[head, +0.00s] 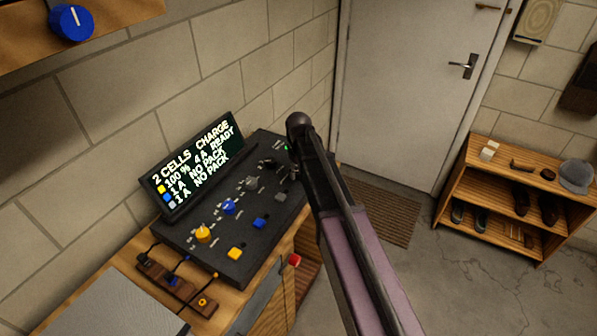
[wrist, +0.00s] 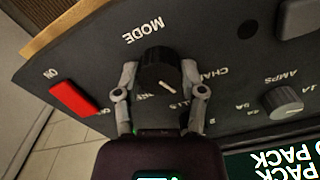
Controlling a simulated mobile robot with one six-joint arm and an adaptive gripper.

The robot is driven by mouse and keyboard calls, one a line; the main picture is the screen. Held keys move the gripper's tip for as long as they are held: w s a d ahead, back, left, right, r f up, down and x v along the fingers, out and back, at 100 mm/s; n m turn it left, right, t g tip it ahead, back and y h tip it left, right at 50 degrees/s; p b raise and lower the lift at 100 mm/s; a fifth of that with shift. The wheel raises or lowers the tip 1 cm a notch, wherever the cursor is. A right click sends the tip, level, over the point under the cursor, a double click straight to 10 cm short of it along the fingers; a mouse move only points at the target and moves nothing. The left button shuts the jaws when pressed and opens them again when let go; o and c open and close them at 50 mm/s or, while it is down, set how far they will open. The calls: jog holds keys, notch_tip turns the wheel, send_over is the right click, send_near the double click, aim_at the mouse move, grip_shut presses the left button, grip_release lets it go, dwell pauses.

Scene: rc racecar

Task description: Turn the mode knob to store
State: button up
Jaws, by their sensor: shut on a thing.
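The mode knob (wrist: 156,68) is a round black knob with a white pointer line, under the word MODE, which appears upside down in the wrist view. My gripper (wrist: 163,92) is shut on it, one grey finger on each side. The pointer slants toward the lower right of the picture. A partly covered label starting CHA shows right of the knob; other lettering is hidden by the fingers. In the head view the charger box (head: 170,238) stands on the bench, and my arm hides most of the knob's area. Its screen (head: 195,165) reads 2 CELLS CHARGE on top.
A red switch (wrist: 75,98) marked ON and a grey AMPS knob (wrist: 283,102) flank the mode knob. Yellow (head: 203,233) and blue (head: 229,207) knobs sit farther along the panel. A wooden shelf (head: 480,187) stands right, beyond open floor.

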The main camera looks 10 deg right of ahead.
jog(key=shift+m, duration=0.5)
jog(key=m, duration=0.3)
jog(key=shift+m, duration=2.1)
jog(key=o, duration=1.1)
jog(key=shift+o, duration=0.2)
jog(key=shift+n, duration=0.4)
